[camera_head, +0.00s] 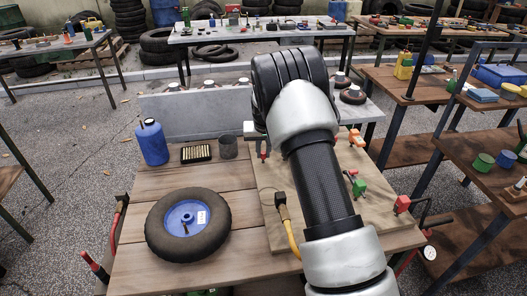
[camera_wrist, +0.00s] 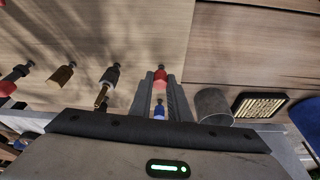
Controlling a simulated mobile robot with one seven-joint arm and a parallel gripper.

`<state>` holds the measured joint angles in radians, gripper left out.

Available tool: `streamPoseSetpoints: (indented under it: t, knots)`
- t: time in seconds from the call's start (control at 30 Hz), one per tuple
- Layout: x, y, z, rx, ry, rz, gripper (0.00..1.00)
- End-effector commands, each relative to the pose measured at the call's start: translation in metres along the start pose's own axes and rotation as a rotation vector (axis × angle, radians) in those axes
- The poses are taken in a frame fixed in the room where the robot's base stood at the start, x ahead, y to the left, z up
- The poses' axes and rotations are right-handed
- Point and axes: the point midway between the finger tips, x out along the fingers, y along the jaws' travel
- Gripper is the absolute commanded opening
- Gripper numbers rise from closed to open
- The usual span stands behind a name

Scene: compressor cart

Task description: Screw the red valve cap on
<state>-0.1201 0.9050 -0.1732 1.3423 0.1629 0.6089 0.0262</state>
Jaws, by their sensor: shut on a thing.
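In the wrist view, a small red piece (camera_wrist: 160,77), which looks like the red valve cap, sits between the fingertips of my gripper (camera_wrist: 160,84). The two dark fingers are closed in on it from both sides. A small dark end shows just beyond the red piece; I cannot tell whether the cap is seated on a stem. A small blue piece (camera_wrist: 159,111) shows between the fingers nearer the palm. In the head view my arm covers most of the gripper, and a small red piece (camera_head: 263,155) shows beside the arm over the wooden board (camera_head: 267,205).
Several fittings, including a brass one (camera_wrist: 62,76), stand left in the wrist view. A grey cup (camera_head: 228,147), black tray (camera_head: 196,154) and blue bottle (camera_head: 152,143) stand behind the wheel (camera_head: 160,243). A yellow hose (camera_head: 292,240) and green-handled fitting (camera_head: 357,186) flank my arm.

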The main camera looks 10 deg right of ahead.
Motion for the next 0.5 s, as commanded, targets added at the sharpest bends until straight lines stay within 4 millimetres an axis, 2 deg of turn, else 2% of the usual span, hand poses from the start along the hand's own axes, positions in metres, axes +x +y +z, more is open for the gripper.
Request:
streamPoseSetpoints:
  t: [0.17, 0.5]
  knots:
    - [-0.0008, -0.0017, -0.0007, 0.146, 0.001, 0.046, 0.00]
    - [-0.0007, -0.0023, -0.0005, 0.198, 0.000, 0.064, 0.00]
